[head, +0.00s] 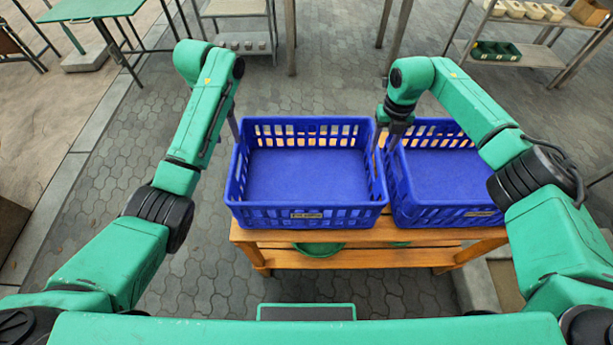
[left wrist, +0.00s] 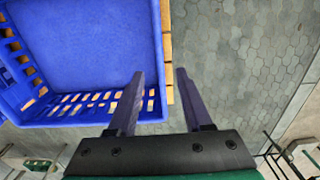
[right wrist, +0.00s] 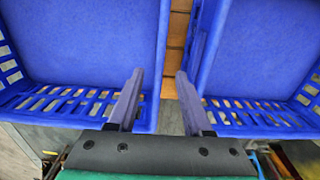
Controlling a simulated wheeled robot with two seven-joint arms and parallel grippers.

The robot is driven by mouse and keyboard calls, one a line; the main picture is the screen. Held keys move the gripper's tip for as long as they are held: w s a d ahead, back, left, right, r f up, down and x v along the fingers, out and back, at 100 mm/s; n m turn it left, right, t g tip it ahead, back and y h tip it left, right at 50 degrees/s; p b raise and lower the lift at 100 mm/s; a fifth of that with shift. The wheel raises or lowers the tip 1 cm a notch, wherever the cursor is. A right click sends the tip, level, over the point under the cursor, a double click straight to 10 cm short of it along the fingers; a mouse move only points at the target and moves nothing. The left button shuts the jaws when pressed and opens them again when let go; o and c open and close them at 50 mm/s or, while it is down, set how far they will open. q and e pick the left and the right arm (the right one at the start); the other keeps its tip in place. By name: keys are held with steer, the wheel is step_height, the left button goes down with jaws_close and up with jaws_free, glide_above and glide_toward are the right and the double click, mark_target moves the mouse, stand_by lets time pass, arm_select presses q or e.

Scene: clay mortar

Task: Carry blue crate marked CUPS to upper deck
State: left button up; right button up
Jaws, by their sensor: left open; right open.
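Two empty blue slatted crates stand side by side on a wooden stand. The left crate (head: 307,212) and the right crate (head: 440,217) each have a small front label too small to read, so I cannot tell which says CUPS. My left gripper (head: 234,122) is open at the left crate's left wall. In the left wrist view (left wrist: 158,75), one finger is over the left crate (left wrist: 85,50) and the other outside it. My right gripper (head: 385,138) is open where the crates meet. In the right wrist view (right wrist: 159,72), its fingers show near the adjoining walls; contact is unclear.
The wooden stand (head: 350,259) has a lower shelf with a green bowl (head: 318,249) partly hidden. A green table (head: 90,9) is at the back left. A rack with green bins (head: 495,50) is at the back right. Paved floor left of the stand is clear.

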mark_target(237, 162)
arm_select(q)
step_height(237, 162, down, 13)
steer(key=shift+r, duration=0.2)
arm_select(e)
step_height(237, 162, down, 12)
steer(key=shift+f, duration=0.25)
arm_select(q)
steer(key=shift+c, duration=0.3)
arm_select(e)
steer(key=shift+c, duration=0.3)
arm_select(q)
jaws_close()
arm_select(e)
jaws_close()
arm_select(q)
steer(key=shift+r, duration=0.1)
arm_select(e)
steer(key=shift+r, duration=0.1)
